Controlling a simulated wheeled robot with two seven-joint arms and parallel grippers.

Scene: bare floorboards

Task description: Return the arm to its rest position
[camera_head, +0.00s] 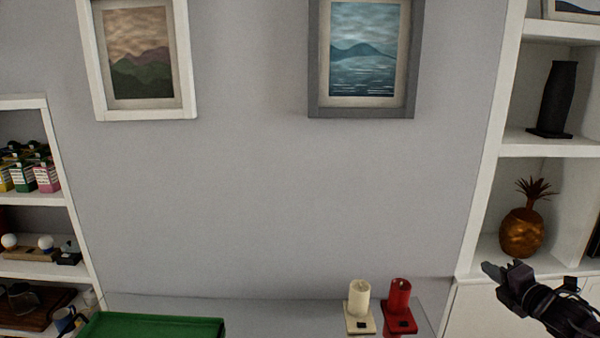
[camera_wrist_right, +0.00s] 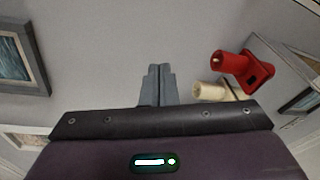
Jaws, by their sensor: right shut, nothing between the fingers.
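My right gripper (camera_head: 493,270) comes in from the lower right of the head view, in front of the white shelf unit. In the right wrist view its two fingers (camera_wrist_right: 158,72) are pressed together with nothing between them. The gripper is apart from the candles, to their right in the head view. My left arm and gripper are not in view.
A cream candle (camera_head: 359,299) and a red candle (camera_head: 400,300) stand on holders on the grey surface. A green tray (camera_head: 150,327) lies at lower left. White shelves (camera_head: 490,150) stand right, with a pineapple ornament (camera_head: 521,232) and black vase (camera_head: 555,98). Other shelves (camera_head: 60,200) stand left.

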